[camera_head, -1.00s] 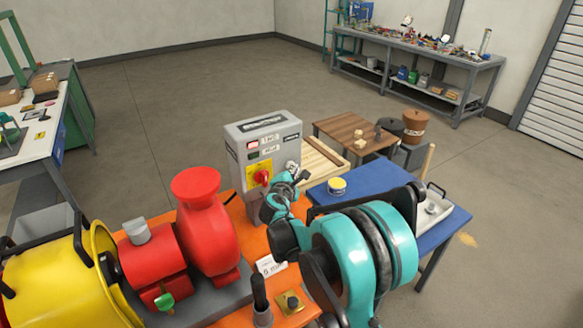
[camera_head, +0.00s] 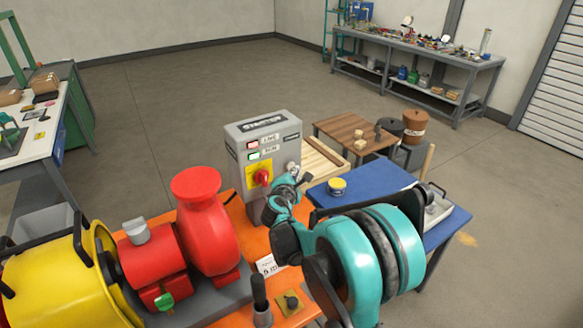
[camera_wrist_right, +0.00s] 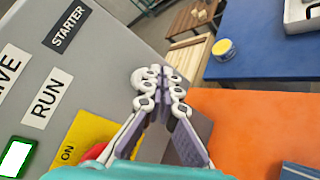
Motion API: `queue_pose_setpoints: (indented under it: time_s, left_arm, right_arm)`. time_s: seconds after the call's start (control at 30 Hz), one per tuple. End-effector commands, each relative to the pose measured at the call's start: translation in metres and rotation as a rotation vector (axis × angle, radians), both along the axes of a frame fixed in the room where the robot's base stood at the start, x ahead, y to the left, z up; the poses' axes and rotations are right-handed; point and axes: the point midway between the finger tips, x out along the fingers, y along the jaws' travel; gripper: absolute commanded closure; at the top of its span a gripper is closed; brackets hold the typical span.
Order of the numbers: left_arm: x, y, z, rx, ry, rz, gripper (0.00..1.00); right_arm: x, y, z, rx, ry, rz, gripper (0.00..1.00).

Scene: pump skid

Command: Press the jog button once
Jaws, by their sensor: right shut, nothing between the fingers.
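The grey starter box (camera_head: 288,135) stands on the orange skid top, with a red knob (camera_head: 262,177) on a yellow plate. Its face fills the left of the right wrist view (camera_wrist_right: 110,45), with STARTER and RUN labels and a bright, green-edged RUN lamp (camera_wrist_right: 15,157). My right gripper (camera_head: 292,168) is shut and empty, its fingertips at the right part of the box face; they also show in the right wrist view (camera_wrist_right: 159,76). I cannot tell whether they touch the box. No jog button is visible; the fingers may hide it. My left gripper is out of view.
A red pump (camera_head: 206,225) and yellow guard (camera_head: 60,275) stand left of the box. A black lever (camera_head: 259,295) rises at the front. A blue table (camera_head: 385,178) with a yellow tin (camera_head: 337,187) stands to the right.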

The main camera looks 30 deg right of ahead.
Motion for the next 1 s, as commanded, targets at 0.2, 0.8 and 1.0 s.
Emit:
queue_pose_setpoints:
  time_s: [0.2,0.8,1.0]
  left_arm:
    - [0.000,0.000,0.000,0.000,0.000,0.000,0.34]
    - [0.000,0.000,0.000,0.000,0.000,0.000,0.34]
    - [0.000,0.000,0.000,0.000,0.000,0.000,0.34]
  right_arm:
    - [-0.002,0.000,0.000,0.000,0.000,0.000,1.00]
    - [-0.044,-0.004,0.000,0.001,0.000,-0.002,1.00]
    - [-0.052,-0.004,0.000,0.001,-0.001,0.000,1.00]
